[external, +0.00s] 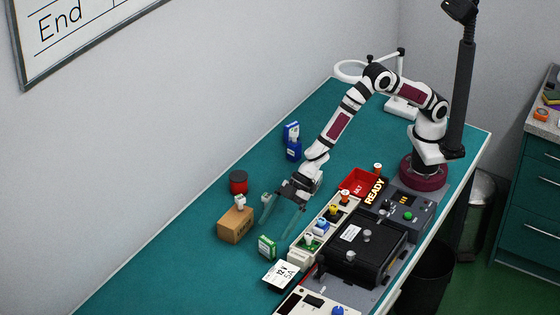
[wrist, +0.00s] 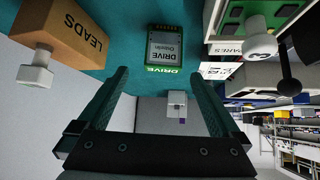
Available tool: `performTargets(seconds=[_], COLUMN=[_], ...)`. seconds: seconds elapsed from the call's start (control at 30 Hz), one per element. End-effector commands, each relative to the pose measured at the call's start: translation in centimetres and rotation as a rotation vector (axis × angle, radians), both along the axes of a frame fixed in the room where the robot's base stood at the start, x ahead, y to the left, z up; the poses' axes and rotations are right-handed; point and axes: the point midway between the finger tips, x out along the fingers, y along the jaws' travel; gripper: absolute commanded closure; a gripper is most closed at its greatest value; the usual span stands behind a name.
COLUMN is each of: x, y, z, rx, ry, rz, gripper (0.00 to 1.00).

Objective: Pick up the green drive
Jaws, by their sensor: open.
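The green drive (external: 266,246) stands on the teal bench beside the cardboard box, near the spares rack. In the wrist view the green drive (wrist: 164,48) lies ahead of the fingertips, its grey "DRIVE" label facing the camera. My gripper (external: 276,228) points down and forward over the bench, with its two teal fingers spread apart. In the wrist view my gripper (wrist: 160,78) is open and nothing is between the fingers. The drive is beyond the tips, roughly centred between them, and appears apart from them.
A cardboard box marked LEADS (wrist: 75,30) with a white knob is close on the left. The slotted rack (external: 325,228) with coloured items and a black case (external: 365,250) are to the right. A label card (external: 281,275) lies near the drive. The bench's left side is mostly clear.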

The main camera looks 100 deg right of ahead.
Motion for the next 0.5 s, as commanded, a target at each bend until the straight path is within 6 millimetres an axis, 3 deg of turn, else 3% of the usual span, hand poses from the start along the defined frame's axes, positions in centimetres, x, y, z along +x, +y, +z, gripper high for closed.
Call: performTargets(seconds=[0.17, 0.33, 0.5], x=[1.0, 2.2, 3.4], y=[0.7, 2.0, 2.6], z=[-1.3, -4.2, -5.3], rx=[0.001, 0.000, -0.001], ry=[0.000, 0.002, 0.000], rz=[-0.001, -0.001, -0.001], gripper=[0.00, 0.00, 0.00])
